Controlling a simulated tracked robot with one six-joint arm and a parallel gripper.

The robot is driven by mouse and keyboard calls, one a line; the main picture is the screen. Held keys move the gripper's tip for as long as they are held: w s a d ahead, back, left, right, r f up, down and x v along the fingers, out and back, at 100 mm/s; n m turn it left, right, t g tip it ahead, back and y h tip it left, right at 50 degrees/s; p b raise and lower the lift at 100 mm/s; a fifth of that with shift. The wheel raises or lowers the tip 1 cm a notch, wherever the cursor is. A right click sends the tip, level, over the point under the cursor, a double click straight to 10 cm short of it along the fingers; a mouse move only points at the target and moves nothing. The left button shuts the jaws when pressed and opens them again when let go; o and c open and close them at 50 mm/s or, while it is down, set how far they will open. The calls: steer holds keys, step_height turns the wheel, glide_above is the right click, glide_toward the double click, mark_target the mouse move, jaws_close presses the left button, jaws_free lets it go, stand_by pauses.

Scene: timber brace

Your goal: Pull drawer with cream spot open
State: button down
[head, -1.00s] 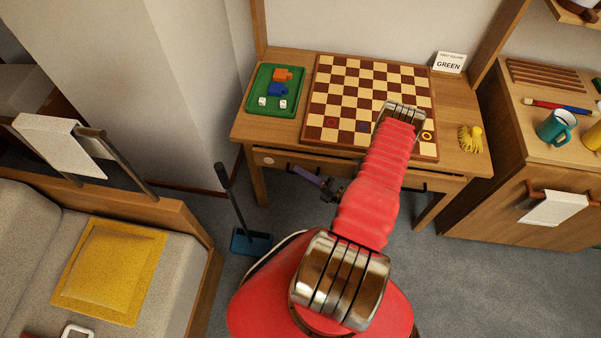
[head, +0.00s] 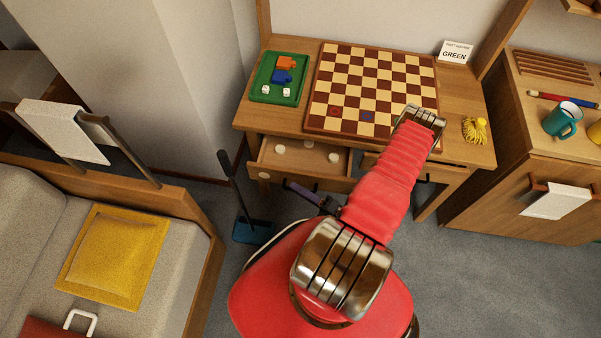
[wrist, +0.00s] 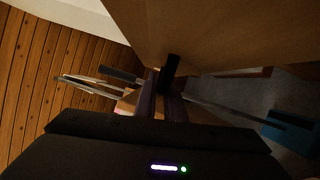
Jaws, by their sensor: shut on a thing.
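The left desk drawer (head: 330,183) stands open toward me in the head view, with a cream spot (head: 264,175) at the left of its front. Pale round pieces lie inside it. My gripper (head: 300,188) is at the front of this drawer, partly hidden by my arm. In the wrist view, my gripper (wrist: 163,100) is shut on the dark drawer handle (wrist: 171,68), close against the wooden drawer front (wrist: 225,30).
The desk holds a chessboard (head: 370,85), a green tray (head: 279,78) with small blocks, and a yellow tassel-like thing (head: 474,130). A blue dustpan (head: 253,231) stands on the floor at left. A sofa (head: 165,255) is further left.

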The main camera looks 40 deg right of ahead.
steer(key=s+a, duration=0.4)
steer(key=a, duration=0.1)
steer(key=shift+s+a+f, duration=0.15)
steer(key=shift+s+a, duration=0.05)
steer(key=shift+a, duration=0.15)
steer(key=c, duration=1.8)
jaws_free()
steer(key=shift+c, duration=0.2)
steer(key=shift+s+d, duration=0.1)
steer(key=shift+s, duration=0.05)
steer(key=r+v, duration=0.1)
steer(key=v, duration=1.2)
steer(key=shift+s+f, duration=0.2)
steer(key=shift+f, duration=0.3)
steer(key=shift+d, duration=0.15)
